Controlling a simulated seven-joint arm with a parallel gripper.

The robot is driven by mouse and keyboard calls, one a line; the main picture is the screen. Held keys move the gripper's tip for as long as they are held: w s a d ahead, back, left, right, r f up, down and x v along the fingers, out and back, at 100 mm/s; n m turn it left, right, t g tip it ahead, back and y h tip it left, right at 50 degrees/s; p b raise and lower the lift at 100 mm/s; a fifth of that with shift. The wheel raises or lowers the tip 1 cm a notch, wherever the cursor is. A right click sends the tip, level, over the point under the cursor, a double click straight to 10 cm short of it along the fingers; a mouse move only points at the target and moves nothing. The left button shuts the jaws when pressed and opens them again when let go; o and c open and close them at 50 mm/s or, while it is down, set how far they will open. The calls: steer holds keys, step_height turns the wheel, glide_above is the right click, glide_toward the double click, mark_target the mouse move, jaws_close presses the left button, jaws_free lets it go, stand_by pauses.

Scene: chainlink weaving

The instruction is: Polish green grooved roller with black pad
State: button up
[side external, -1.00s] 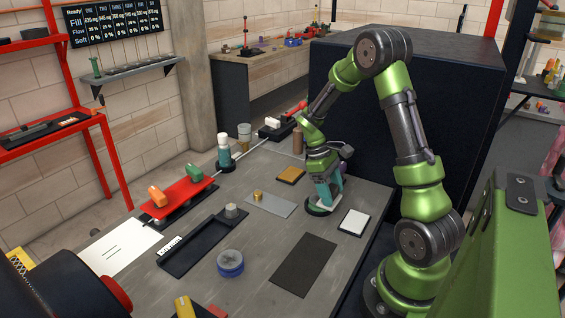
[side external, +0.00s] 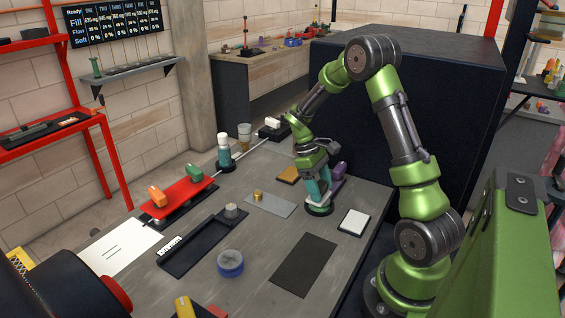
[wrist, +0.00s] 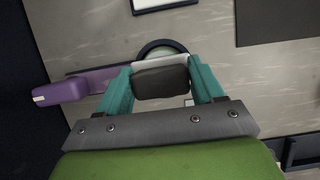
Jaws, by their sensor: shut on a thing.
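My gripper (side external: 318,192) points down near the right side of the grey table, its teal fingers closed. In the wrist view my gripper (wrist: 162,88) is shut on a dark block, probably the black pad (wrist: 161,82), with a pale edge behind it. Just under the fingers is a round dark-rimmed base (side external: 320,209); its pale green middle partly shows in the wrist view (wrist: 165,48). I cannot tell whether pad and base touch. A green piece, probably the grooved roller (side external: 195,172), lies on a red rack (side external: 178,198) at the left; its grooves are too small to see.
A purple piece (side external: 339,170) is right beside my gripper. An orange piece (side external: 157,195) lies on the red rack. A white-topped block (side external: 354,222), a dark mat (side external: 304,264), a blue round tin (side external: 230,263) and a black tray (side external: 200,243) occupy the table. Bare tabletop separates them.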

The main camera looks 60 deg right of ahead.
steer(key=s, duration=0.3)
steer(key=shift+s, duration=0.2)
steer(key=shift+r, duration=0.2)
step_height(320, 180, up, 8)
steer(key=shift+f, duration=0.15)
steer(key=shift+s+f, duration=0.1)
steer(key=shift+f, duration=0.1)
stand_by(0.7)
